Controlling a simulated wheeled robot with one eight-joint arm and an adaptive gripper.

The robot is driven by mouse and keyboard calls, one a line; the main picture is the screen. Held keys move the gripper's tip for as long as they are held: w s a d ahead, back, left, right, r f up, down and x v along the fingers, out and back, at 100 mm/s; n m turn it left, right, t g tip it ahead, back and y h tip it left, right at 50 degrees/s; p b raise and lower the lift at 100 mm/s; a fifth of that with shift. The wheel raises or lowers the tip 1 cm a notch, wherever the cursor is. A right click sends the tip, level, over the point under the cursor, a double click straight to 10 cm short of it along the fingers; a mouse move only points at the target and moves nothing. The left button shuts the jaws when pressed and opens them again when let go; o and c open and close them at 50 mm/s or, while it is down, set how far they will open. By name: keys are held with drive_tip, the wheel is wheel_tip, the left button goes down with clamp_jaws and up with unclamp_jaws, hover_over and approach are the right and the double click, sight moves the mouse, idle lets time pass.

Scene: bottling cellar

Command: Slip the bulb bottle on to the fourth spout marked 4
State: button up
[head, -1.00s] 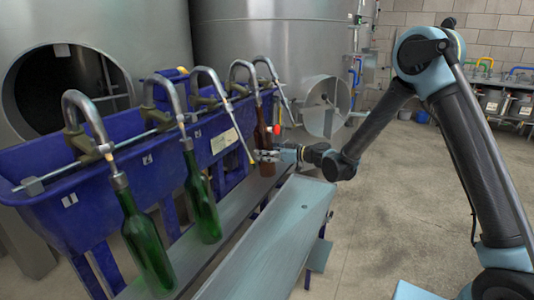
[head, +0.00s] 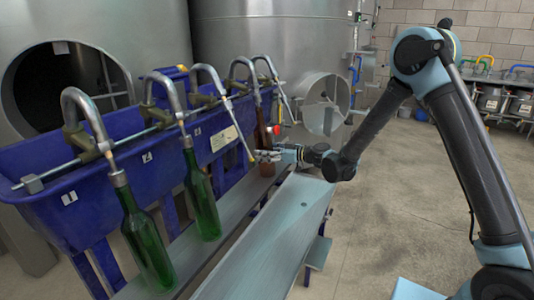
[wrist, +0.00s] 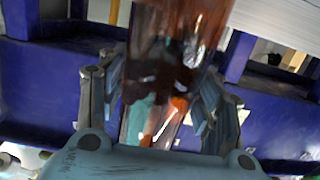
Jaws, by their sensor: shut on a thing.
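The brown bottle (head: 262,130) stands upright at the far part of the filling bench, its neck at the end of the fourth spout (head: 243,66). Whether the spout's tip is inside the mouth is too small to tell. My gripper (head: 267,156) is shut on this bottle low on its body, coming from the right. In the wrist view, the brown glass (wrist: 170,60) fills the space between the two fingers (wrist: 160,105). The bottle's top and base are out of that view.
Green bottles (head: 145,235) (head: 202,200) hang on the first two spouts. The third spout's thin tube (head: 240,130) slants down close left of my gripper. A blue trough (head: 70,200) runs behind the bottles; a grey bench (head: 270,245) is in front. Floor to the right is clear.

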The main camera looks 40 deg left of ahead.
drive_tip(key=shift+f, duration=0.2)
drive_tip(key=o, duration=1.5)
drive_tip(key=shift+f+v, duration=0.3)
drive_tip(key=shift+v, duration=1.85)
drive_tip(key=shift+f+v, duration=0.3)
drive_tip(key=shift+v, duration=1.85)
drive_tip(key=shift+f+v, duration=0.3)
drive_tip(key=shift+v, duration=1.9)
drive_tip(key=shift+d, duration=0.1)
